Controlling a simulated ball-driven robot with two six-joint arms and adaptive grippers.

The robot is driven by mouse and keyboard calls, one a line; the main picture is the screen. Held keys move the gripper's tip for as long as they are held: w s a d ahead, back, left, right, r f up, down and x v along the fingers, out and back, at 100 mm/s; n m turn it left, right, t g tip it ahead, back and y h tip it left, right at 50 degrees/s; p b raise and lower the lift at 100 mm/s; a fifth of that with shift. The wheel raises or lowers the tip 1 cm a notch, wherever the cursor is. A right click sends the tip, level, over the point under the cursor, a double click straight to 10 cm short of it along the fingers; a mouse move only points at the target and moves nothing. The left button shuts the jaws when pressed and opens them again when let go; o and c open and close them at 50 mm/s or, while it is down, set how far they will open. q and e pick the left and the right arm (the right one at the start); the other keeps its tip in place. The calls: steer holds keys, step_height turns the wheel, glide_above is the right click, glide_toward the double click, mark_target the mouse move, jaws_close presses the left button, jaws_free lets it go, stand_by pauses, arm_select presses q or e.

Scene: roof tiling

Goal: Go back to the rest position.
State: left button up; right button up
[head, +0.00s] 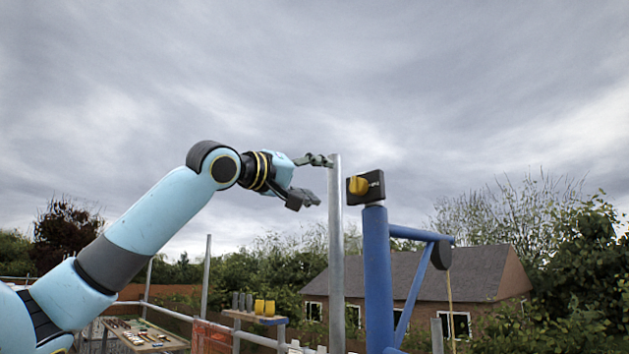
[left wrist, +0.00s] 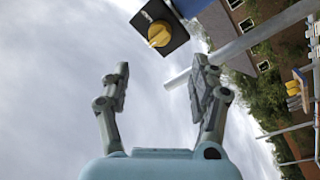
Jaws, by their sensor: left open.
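My left gripper (head: 318,181) is open and empty, its arm reaching up from the lower left in the head view. Its two fingers (left wrist: 160,85) stand apart in the left wrist view, with sky between them. The fingertips appear close to the top of a grey metal pole (head: 336,260); I cannot tell whether they touch it. Just right of the pole, a black box (head: 377,187) with a yellow knob (head: 357,185) sits on a blue post (head: 377,270). The knob also shows in the left wrist view (left wrist: 158,34), beyond the fingers. My right gripper is not in view.
A blue arm with a black pulley (head: 441,255) and hanging rope extends right from the post. Lower left are a table (head: 176,344) with small items and a shelf (head: 243,316) with yellow cups (head: 265,307). Railings and a brick house (head: 430,275) stand behind. Open sky lies above.

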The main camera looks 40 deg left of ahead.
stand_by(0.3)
arm_select(q)
steer(key=s+d+f+m+g, duration=0.1)
steer(key=d+f+m+g, duration=0.2)
steer(key=f, duration=1.4)
steer(key=s+d+f+m+g, duration=0.15)
steer(key=d+f+g, duration=0.35)
steer(key=f, duration=1.2)
steer(key=s+d+f+m+g+y, duration=0.1)
steer(key=s+d+f+m+g, duration=0.3)
steer(key=s+f, duration=1)
steer(key=s+d+f+g+y, duration=0.1)
steer(key=s+d+f+g, duration=0.1)
steer(key=s+f, duration=0.45)
steer(key=s+d+f+g, duration=0.15)
steer(key=s+f, duration=0.25)
steer(key=s, duration=0.5)
step_height(320, 180, down, 36)
steer(key=a+g+b, duration=0.1)
steer(key=a+b, duration=0.2)
steer(key=b, duration=0.8)
steer(key=s+f+g+b, duration=0.1)
steer(key=s+f+b, duration=0.4)
steer(key=s+f, duration=0.5)
steer(key=s+f+b, duration=0.6)
steer(key=s+f, duration=0.4)
steer(key=f, duration=0.9)
steer(key=shift+s+a+g, duration=0.2)
steer(key=shift+a+g, duration=0.15)
steer(key=shift+a, duration=0.1)
